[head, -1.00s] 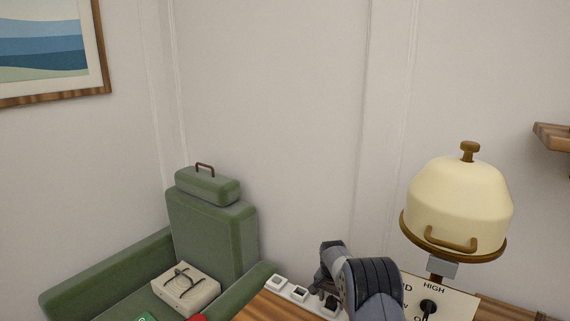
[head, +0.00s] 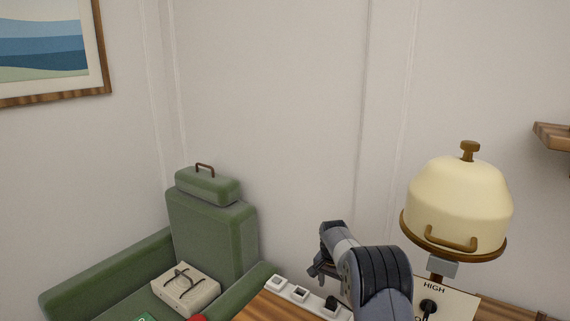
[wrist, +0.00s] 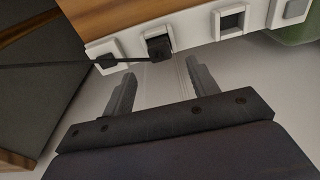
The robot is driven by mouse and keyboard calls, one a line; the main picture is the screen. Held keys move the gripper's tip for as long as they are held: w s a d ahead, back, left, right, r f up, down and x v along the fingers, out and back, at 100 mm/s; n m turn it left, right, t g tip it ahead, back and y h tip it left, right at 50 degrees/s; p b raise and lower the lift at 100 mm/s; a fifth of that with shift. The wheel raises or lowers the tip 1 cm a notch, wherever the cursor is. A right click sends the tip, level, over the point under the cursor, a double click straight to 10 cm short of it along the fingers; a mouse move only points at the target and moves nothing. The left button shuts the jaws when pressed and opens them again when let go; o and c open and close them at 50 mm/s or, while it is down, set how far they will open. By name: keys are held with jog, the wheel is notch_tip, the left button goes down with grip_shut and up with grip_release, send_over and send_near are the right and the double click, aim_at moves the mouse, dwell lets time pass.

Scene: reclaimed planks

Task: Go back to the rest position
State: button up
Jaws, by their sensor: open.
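My gripper (wrist: 159,90) is open and empty in the wrist view, its two dark fingers spread apart with pale wall or floor behind them. A white power strip (wrist: 192,35) on the edge of a wooden top lies just beyond the fingertips in that view. A black plug (wrist: 159,48) with a dark cable sits in one of its sockets. In the head view my gripper (head: 318,268) shows at the end of my grey arm, above the power strip (head: 281,285); its fingers are small and partly hidden there.
A cream lamp (head: 458,205) stands right of my arm, above a panel (head: 452,307) with a knob. A green armchair (head: 212,240) holding a beige box-like thing (head: 186,290) is at left. A wooden shelf (head: 553,136) juts out at far right.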

aim_at(332, 299)
jog(key=f, duration=0.7)
jog(key=shift+w+d+f, duration=0.25)
jog(key=shift+w+f, duration=0.1)
notch_tip(332, 299, up, 10)
jog(key=p, duration=0.6)
jog(key=shift+s+r, duration=0.1)
jog(key=shift+s+a+f+n+b, duration=0.25)
jog(key=shift+s+a+n, duration=0.25)
jog(key=shift+s+a, duration=0.55)
jog(key=shift+s+a+f+n+b, duration=0.1)
jog(key=shift+s+a+f+n, duration=0.3)
jog(key=shift+s+a, duration=0.65)
jog(key=shift+s+d+r, duration=0.2)
jog(key=shift+s+d, duration=0.05)
jog(key=shift+d, duration=0.1)
